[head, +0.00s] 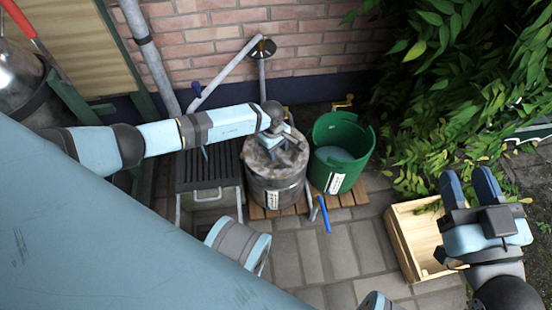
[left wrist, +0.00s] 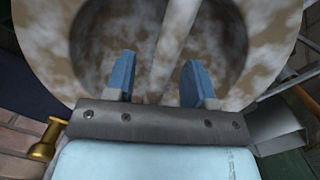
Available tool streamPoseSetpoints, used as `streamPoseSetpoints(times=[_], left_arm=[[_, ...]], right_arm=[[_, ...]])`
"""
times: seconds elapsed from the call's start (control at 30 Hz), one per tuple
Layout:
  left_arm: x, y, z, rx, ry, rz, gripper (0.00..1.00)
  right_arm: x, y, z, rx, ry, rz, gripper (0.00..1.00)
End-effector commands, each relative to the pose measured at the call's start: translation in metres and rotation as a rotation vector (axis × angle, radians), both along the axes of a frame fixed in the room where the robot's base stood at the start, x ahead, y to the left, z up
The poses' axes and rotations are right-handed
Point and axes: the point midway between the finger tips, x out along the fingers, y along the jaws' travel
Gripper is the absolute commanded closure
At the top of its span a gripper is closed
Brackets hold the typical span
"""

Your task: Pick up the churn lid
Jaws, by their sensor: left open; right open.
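The churn (head: 275,184) is a grey metal drum with a white label, standing on a wooden pallet. Its mottled brown-grey lid (head: 289,160) is on top. My left gripper (head: 281,138) is over the lid, partly hiding it. In the left wrist view the lid (left wrist: 75,25) fills the upper part, with a bar across two dark recesses. The two blue fingers of my left gripper (left wrist: 160,80) are apart, one on each side of the bar; whether they touch it I cannot tell. My right gripper (head: 468,185) is open and empty at the right, above the wooden crate.
A green tub (head: 340,152) stands just right of the churn. A slatted grey box (head: 210,170) is on its left. An open wooden crate (head: 403,240) lies on the paving at the right. A brick wall with pipes is behind. Leafy branches (head: 440,90) hang at the right.

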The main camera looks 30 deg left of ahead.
Motion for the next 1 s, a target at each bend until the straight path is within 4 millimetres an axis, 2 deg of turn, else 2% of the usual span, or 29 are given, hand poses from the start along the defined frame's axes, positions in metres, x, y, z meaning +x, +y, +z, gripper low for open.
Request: streamPoseSetpoints(times=[0.2, 0.27, 0.43, 0.77, 1.0], left_arm=[[0.0, 0.0, -0.001, 0.001, -0.001, 0.0, 0.51], [0.0, 0.0, -0.001, 0.001, -0.001, 0.0, 0.62], [0.0, 0.0, -0.001, 0.001, 0.0, 0.0, 1.0], [0.001, 0.0, 0.0, -0.001, -0.003, 0.0, 1.0], [0.002, 0.0, 0.009, 0.0, -0.004, -0.001, 1.0]], right_arm=[[0.001, -0.002, 0.012, -0.012, -0.041, 0.005, 0.6], [0.0, -0.002, 0.013, -0.009, -0.042, 0.006, 0.6], [-0.002, -0.002, 0.009, -0.005, -0.028, 0.004, 0.6], [0.001, -0.001, 0.002, -0.005, -0.01, 0.0, 0.6], [0.001, -0.001, 0.008, 0.0, -0.007, 0.002, 0.6]])
